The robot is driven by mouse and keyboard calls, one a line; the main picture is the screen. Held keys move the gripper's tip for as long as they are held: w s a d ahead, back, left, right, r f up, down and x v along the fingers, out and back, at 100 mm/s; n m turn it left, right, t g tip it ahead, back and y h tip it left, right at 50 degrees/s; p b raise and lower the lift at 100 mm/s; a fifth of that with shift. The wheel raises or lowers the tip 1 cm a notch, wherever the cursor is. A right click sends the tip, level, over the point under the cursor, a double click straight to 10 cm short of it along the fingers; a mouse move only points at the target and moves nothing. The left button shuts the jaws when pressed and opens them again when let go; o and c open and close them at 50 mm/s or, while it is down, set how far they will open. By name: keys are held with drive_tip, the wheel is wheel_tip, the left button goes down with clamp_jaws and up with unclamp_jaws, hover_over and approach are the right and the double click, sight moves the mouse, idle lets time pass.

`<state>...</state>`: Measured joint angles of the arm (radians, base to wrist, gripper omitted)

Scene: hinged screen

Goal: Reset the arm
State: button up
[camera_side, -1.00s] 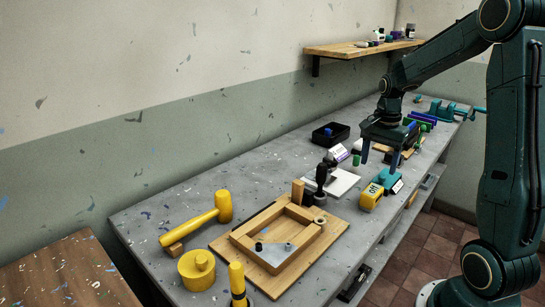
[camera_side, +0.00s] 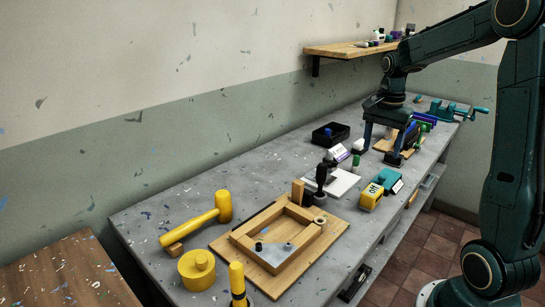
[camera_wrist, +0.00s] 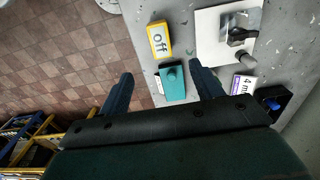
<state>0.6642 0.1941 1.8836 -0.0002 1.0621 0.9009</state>
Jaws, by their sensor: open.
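My gripper (camera_side: 383,146) is open and empty, held above the far part of the grey workbench (camera_side: 160,210) with its fingers pointing down. In the wrist view my gripper (camera_wrist: 161,77) shows its two dark blue fingers spread wide. A teal block (camera_wrist: 172,83) lies on the bench, seen between the fingers, and touches neither as far as I can tell. In the side view the teal block (camera_side: 385,178) lies in front of the gripper, beside a yellow block (camera_side: 370,197) marked "off" in the wrist view.
A wooden frame (camera_side: 245,240) on a board, a yellow mallet (camera_side: 205,218) and a yellow pot (camera_side: 197,268) stand at the near end. A white plate (camera_side: 343,183) with a black clamp and a black bin (camera_side: 330,134) lie mid-bench. A wall shelf (camera_side: 350,48) hangs behind.

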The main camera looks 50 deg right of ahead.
drive_tip(key=s+a+r+n+t, duration=0.1)
drive_tip(key=s+a+r+n, duration=0.2)
drive_tip(key=a, duration=0.4)
drive_tip(key=s+a+r+n+t, duration=0.1)
drive_tip(key=a+r+n, duration=0.2)
drive_tip(key=a+n, duration=0.3)
drive_tip(key=s+a+n+t, duration=0.3)
drive_tip(key=s+a+n, duration=0.5)
drive_tip(key=a, duration=0.3)
drive_tip(key=shift+s+f+n+t, duration=0.15)
drive_tip(key=shift+s+n+t, duration=0.15)
drive_tip(key=shift+n, duration=0.2)
